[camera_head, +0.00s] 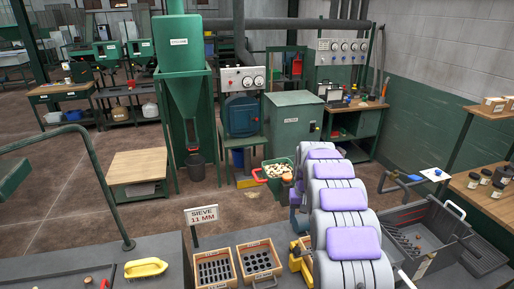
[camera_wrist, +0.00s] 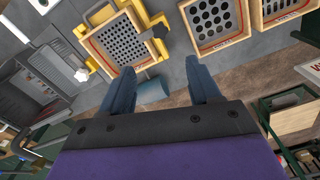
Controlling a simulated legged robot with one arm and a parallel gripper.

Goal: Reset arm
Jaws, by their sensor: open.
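My gripper (camera_wrist: 160,84) shows in the wrist view as two blue-grey fingers spread apart, with a dark bar and purple body behind them. It is open, and nothing is clamped between the fingers. A short blue cylinder (camera_wrist: 153,90) shows between them, apparently beyond. In the head view my arm, white-grey with purple pads, reaches from the bottom right away from me. It hides most of the gripper there. A sieve in a yellow holder (camera_wrist: 118,42) lies beyond the fingers in the wrist view. The holder also shows partly behind my arm in the head view (camera_head: 298,261).
Wooden-framed sieves (camera_head: 215,269) (camera_head: 260,259) stand beside a "SIEVE 11 MM" sign (camera_head: 203,215) on the grey bench. A dark tray (camera_head: 421,262) is right of my arm. A green bin (camera_head: 279,181) stands beyond the bench.

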